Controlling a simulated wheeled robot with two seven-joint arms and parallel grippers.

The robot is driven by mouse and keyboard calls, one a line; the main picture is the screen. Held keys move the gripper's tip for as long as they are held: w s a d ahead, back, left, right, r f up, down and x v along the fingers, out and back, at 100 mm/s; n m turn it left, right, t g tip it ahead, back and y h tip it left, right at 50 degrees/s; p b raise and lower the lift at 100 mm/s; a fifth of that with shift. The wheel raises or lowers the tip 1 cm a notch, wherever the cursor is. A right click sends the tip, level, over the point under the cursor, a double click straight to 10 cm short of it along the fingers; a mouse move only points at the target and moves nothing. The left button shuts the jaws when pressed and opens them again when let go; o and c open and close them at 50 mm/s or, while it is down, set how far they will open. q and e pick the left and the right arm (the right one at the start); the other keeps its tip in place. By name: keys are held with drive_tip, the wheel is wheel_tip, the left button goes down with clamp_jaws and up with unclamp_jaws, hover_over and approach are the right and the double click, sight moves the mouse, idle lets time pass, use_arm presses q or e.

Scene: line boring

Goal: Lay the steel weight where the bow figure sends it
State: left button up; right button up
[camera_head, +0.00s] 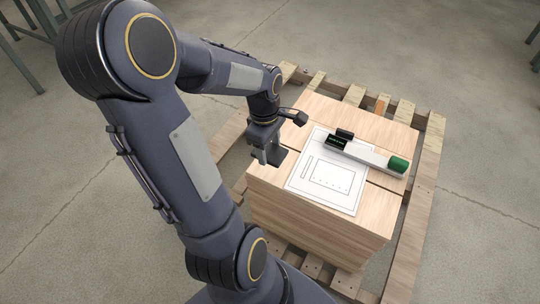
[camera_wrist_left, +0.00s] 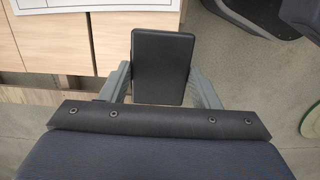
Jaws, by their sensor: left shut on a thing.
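My left gripper (camera_head: 268,154) is shut on a dark, flat rectangular block, which looks to be the steel weight (camera_wrist_left: 163,67). In the left wrist view the block sits between the two grey fingers. In the head view the gripper is over the left edge of the wooden stack, left of the sheet, and the block is hard to make out. A white bar gauge (camera_head: 371,154) with a black display (camera_head: 338,143) and a green end lies on the stack. The display's green text is too small to read. My right gripper is not in view.
The stack of pale boards (camera_head: 390,119) stands on a slatted pallet (camera_head: 424,171). A white printed sheet (camera_head: 347,205) with a rectangular outline lies on top, partly under the gauge. The far part of the top is bare. Concrete floor surrounds the pallet.

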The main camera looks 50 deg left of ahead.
use_arm(q)
drive_tip(key=w+a+f, duration=0.1)
drive_tip(key=f, duration=0.1)
drive_tip(key=w+a+f+b, duration=0.1)
drive_tip(key=w+a+f, duration=0.1)
drive_tip(key=f, duration=0.1)
drive_tip(key=shift+a+f+b, duration=0.25)
drive_tip(key=shift+f+b, duration=0.05)
drive_tip(key=shift+b, duration=0.1)
drive_tip(key=shift+w+a+f+b, duration=0.1)
drive_tip(key=shift+f+b, duration=0.2)
drive_tip(key=shift+f, duration=0.55)
drive_tip(key=shift+w+a+f+b, duration=0.1)
drive_tip(key=shift+f+b, duration=0.2)
drive_tip(key=shift+f, duration=0.55)
drive_tip(key=shift+f, duration=0.2)
drive_tip(key=o, duration=1.4)
drive_tip(key=shift+s, duration=0.1)
drive_tip(key=shift+o, duration=0.2)
